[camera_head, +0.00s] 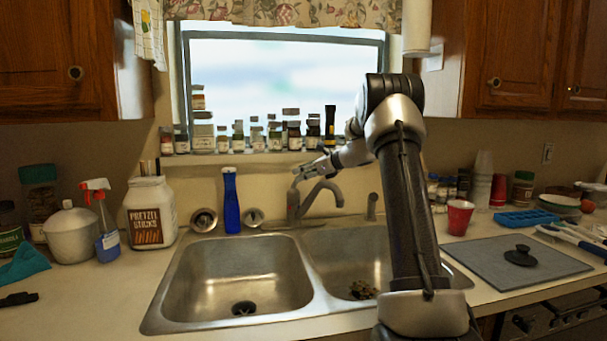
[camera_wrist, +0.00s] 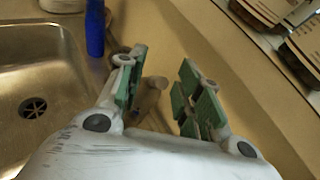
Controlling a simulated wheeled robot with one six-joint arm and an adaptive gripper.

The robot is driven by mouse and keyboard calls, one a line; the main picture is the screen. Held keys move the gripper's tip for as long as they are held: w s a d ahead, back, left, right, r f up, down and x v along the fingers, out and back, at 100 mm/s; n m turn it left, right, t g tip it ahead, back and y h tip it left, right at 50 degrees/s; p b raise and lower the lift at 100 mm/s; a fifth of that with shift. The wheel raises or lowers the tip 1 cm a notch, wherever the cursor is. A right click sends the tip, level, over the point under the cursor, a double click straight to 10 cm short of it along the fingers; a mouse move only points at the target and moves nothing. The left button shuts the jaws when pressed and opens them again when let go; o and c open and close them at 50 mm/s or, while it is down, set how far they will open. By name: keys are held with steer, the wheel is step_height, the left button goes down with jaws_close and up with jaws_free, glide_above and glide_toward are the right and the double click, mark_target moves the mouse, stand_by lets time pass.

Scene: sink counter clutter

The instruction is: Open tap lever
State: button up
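The grey tap (camera_head: 292,206) stands behind the double sink, and its curved spout reaches right over the divider. My gripper (camera_head: 303,173) is at the top of the tap, close to where a lever would sit; the lever is hard to make out there. In the wrist view my gripper (camera_wrist: 162,78) has its two green-padded fingers apart. A brownish part of the tap (camera_wrist: 149,96) shows in the gap, nearer the left finger. I cannot tell whether either finger touches it.
The steel double sink (camera_head: 232,270) lies in front. A blue bottle (camera_head: 231,203) stands left of the tap, and it also shows in the wrist view (camera_wrist: 95,30). Several spice jars (camera_head: 273,136) line the sill behind. A red cup (camera_head: 459,217) stands right.

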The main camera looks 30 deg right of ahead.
jaws_close()
steer(key=w+g, duration=0.1)
steer(key=w+a+r+g+h, duration=0.1)
steer(key=shift+g, duration=0.3)
steer(key=shift+w+a+r+g+h, duration=0.15)
steer(key=shift+w+g+h, duration=0.25)
steer(key=shift+g, duration=0.1)
steer(key=shift+w+a+r+g+h, duration=0.1)
steer(key=shift+w+a+g+h, duration=0.05)
steer(key=shift+w+g+h, duration=0.3)
steer(key=shift+s, duration=0.1)
jaws_free()
